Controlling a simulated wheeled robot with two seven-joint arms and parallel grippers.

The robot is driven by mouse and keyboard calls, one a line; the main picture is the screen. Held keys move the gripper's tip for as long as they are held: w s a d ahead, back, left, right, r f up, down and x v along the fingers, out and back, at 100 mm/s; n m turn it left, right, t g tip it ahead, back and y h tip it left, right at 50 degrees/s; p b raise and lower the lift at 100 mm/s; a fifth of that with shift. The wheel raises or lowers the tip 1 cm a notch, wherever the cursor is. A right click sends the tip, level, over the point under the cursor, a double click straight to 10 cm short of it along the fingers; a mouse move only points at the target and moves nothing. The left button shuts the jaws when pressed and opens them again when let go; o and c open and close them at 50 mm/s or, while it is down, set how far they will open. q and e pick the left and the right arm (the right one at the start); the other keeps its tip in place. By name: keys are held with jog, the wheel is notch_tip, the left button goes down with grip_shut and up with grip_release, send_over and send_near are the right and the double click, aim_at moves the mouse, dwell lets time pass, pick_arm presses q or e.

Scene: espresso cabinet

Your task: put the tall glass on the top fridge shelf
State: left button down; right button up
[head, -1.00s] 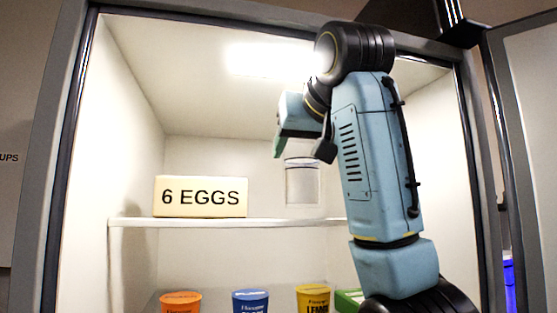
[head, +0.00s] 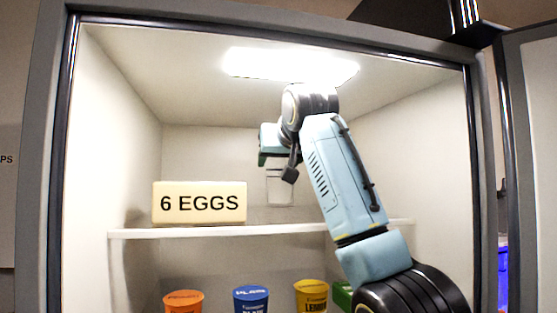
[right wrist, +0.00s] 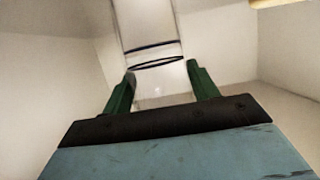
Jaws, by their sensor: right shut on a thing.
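The tall clear glass (head: 280,190) is inside the fridge, above the level of the top shelf's front edge (head: 270,229). My right gripper (head: 277,167) reaches in over that shelf and is shut on the glass. In the right wrist view the green fingers (right wrist: 160,80) stand on both sides of the glass (right wrist: 150,35), and dark rings show across it. The glass looks upright in the head view. I cannot tell whether its base touches the shelf. My left gripper is not in view.
An egg box (head: 199,203) marked "6 EGGS" stands on the top shelf, left of the glass. Orange (head: 184,301), blue (head: 251,299) and yellow (head: 311,296) tubs and a green item (head: 343,295) are below. The shelf's right part looks clear. The open door (head: 530,150) is at right.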

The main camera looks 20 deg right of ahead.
jog(key=shift+w+r, duration=0.15)
jog(key=shift+w, duration=0.45)
jog(key=shift+w+f, duration=0.15)
jog(key=shift+f, duration=0.7)
jog(key=shift+f, duration=0.2)
jog(key=o, duration=1.1)
jog(key=shift+o, duration=0.2)
jog(key=shift+r, duration=0.1)
